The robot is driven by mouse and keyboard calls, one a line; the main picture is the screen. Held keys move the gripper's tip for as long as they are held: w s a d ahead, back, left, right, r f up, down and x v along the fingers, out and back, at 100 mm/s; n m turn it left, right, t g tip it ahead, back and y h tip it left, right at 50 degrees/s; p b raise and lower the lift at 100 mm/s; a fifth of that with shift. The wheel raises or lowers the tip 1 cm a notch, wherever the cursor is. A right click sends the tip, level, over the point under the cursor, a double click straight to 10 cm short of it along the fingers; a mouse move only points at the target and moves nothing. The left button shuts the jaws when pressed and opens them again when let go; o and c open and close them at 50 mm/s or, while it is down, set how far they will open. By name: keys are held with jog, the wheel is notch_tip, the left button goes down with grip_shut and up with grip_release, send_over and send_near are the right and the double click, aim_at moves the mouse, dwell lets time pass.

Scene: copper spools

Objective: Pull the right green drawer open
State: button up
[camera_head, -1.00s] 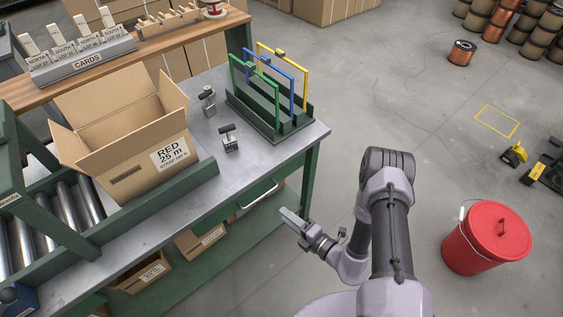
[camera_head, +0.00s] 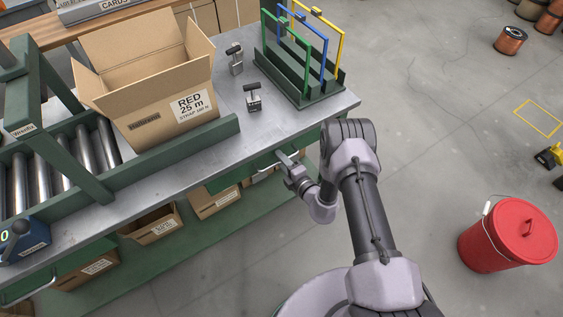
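The right green drawer (camera_head: 232,177) sits under the metal bench top, near its right end. Its light handle (camera_head: 268,168) shows along the front. My gripper (camera_head: 284,157) is at the drawer's front, close to the handle's right part. I cannot tell whether it touches the handle or whether its fingers are open or shut. The drawer looks closed. A second green drawer (camera_head: 62,267) with a handle (camera_head: 28,290) is at the lower left of the bench.
An open cardboard box (camera_head: 150,112) stands on the bench (camera_head: 210,160) beside rollers. Two small dark tools and a green rack (camera_head: 310,98) with coloured frames stand behind. Cardboard bins lie on the shelf below. A red bucket (camera_head: 508,236) stands on the floor at right.

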jog(key=shift+w, duration=0.1)
grip_shut()
dwell(1.4)
